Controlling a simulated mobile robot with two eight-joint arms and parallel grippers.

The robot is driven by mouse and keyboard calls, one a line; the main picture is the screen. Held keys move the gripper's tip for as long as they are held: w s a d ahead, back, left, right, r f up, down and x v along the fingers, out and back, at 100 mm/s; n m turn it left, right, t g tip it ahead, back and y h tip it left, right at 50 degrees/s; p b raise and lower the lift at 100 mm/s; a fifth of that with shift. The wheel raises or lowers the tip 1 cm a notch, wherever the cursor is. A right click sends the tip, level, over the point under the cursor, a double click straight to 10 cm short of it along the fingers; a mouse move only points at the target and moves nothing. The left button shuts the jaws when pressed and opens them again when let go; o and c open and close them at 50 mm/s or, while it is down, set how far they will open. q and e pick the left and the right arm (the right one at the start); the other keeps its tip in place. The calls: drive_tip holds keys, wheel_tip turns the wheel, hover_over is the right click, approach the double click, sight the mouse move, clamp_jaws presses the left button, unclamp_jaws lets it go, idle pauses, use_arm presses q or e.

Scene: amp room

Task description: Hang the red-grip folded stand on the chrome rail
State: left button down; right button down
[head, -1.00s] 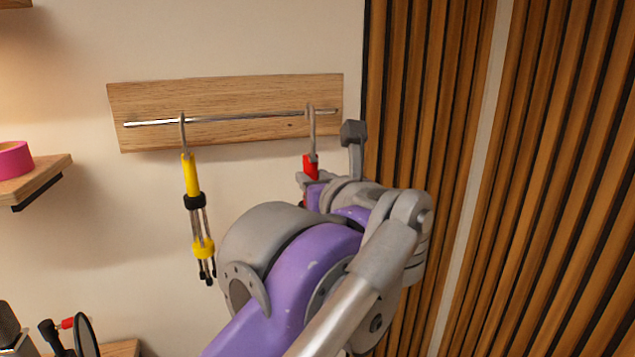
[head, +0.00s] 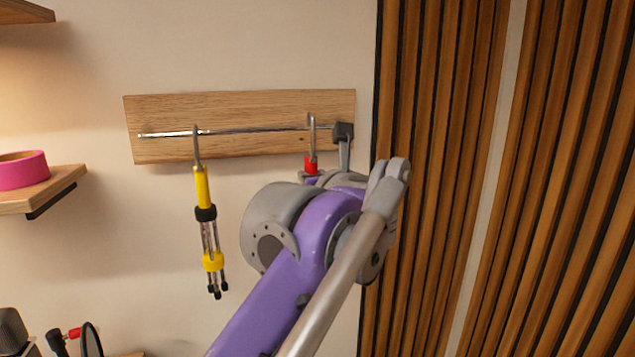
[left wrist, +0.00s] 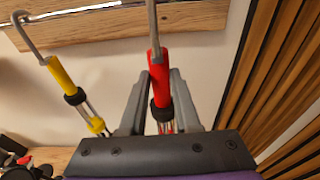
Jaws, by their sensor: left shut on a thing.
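The red-grip folded stand (head: 311,165) is upright, hook up, in front of the right part of the chrome rail (head: 255,130). Its hook top shows above the rail line in the head view; I cannot tell whether it is over the rail or still in front of it. My left gripper (head: 312,176) is shut on the stand, mostly hidden behind my arm. In the left wrist view the red grip (left wrist: 157,65) stands between the fingers (left wrist: 160,78), and the hook's top is cut off. My right gripper is not in view.
A yellow-grip folded stand (head: 202,187) hangs on the rail to the left, with a gap between the two. The rail is on a wooden board (head: 160,105). Slatted wood panels (head: 440,190) stand close on the right. A shelf with pink tape (head: 22,170) is far left.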

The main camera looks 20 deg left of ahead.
use_arm(q)
drive_tip(key=f+b+x, duration=0.1)
drive_tip(key=x, duration=0.6)
idle(0.7)
drive_tip(key=shift+f, duration=0.2)
drive_tip(key=c, duration=0.5)
unclamp_jaws()
drive_tip(key=shift+w, duration=0.1)
drive_tip(key=shift+c, duration=0.2)
